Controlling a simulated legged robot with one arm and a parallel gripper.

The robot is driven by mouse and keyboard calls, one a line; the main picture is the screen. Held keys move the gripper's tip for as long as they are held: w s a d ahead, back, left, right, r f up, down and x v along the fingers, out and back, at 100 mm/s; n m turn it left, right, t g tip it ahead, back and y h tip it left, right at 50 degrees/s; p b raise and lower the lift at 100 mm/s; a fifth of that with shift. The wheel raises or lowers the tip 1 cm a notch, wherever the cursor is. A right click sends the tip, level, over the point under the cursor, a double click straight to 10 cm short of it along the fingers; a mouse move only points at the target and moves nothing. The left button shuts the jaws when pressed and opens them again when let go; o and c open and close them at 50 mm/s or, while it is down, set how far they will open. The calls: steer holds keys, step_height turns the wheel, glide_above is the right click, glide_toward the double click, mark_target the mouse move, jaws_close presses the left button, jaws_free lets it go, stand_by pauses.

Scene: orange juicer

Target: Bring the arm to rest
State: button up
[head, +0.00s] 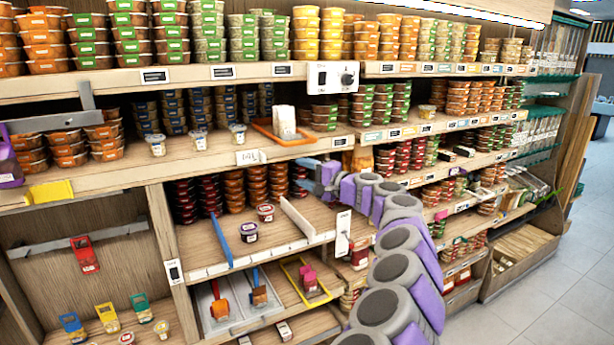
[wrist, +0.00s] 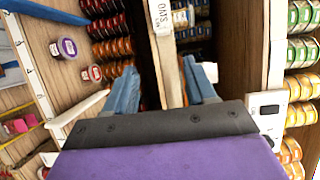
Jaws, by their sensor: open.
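My gripper (head: 301,174) has blue fingers and points left toward the shelf unit in the head view. It is near the edge of the middle shelf (head: 205,163), above the shelf with the blue and white dividers. A shelf edge with a label shows beyond the fingers there. My purple and grey arm reaches up from the lower right of the head view, bent at the top. I cannot tell whether the fingers touch the shelf.
Stacked tubs (head: 205,40) fill the upper shelves. A white box with a knob (head: 333,77) is fixed to the upper shelf edge. A white divider (head: 297,217) and a blue divider (head: 221,240) stand on the shelf below my gripper. Open floor (head: 560,270) lies at the right.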

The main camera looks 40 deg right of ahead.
steer(key=shift+s, duration=0.25)
stand_by(0.3)
